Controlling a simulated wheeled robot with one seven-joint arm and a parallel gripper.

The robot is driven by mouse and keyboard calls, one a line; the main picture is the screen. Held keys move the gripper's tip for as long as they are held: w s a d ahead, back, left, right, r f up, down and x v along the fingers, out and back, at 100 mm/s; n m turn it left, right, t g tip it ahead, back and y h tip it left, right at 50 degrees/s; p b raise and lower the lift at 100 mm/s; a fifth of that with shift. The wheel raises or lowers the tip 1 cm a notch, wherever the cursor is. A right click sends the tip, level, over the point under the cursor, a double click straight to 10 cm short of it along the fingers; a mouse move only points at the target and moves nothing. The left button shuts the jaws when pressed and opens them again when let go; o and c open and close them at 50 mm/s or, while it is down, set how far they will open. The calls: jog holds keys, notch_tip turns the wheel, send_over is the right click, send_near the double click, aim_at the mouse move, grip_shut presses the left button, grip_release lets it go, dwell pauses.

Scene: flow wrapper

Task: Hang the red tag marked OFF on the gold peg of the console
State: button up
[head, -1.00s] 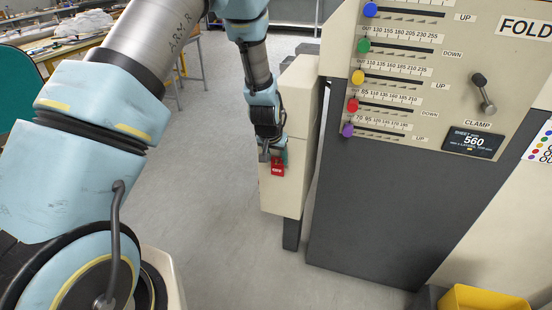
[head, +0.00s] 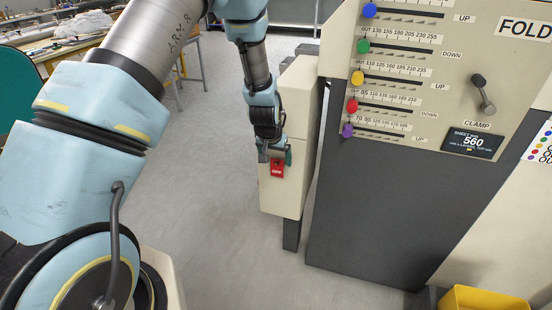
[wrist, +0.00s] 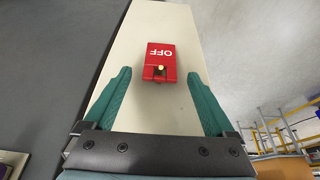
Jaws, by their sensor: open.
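The red tag (wrist: 161,58), marked OFF in white, hangs against the cream face of the console (wrist: 133,35). The gold peg (wrist: 161,69) shows through the tag's hole in the wrist view. My gripper (wrist: 160,92) is open, with its two green fingers spread on either side and the tag beyond their tips, untouched. In the head view the tag (head: 277,169) is just below my gripper (head: 276,158), on the narrow side of the console (head: 285,198). The peg is too small to make out there.
A large machine with coloured sliders (head: 400,70) and a dark lower panel (head: 375,210) stands right of the console. A yellow bin (head: 485,298) is at the lower right. The floor (head: 215,210) left of the console is clear.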

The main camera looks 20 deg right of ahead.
jog(key=b+v, duration=0.2)
jog(key=v, duration=0.9)
jog(key=w+a+r+n+y, duration=0.1)
jog(key=a+r+n+y, duration=0.3)
jog(key=a, duration=1.3)
jog(key=s+a+r+n, duration=0.1)
jog(key=s+a, duration=0.2)
jog(key=a, duration=0.2)
jog(key=s+a+r+n+g+p, duration=0.1)
jog(key=s+a+r, duration=0.1)
jog(key=a, duration=0.4)
jog(key=s+a+r+n+h, duration=0.1)
jog(key=s+a+r, duration=0.1)
jog(key=a, duration=0.3)
jog(key=shift+s+a+g, duration=0.3)
jog(key=shift+s+g, duration=0.1)
jog(key=shift+s, duration=0.4)
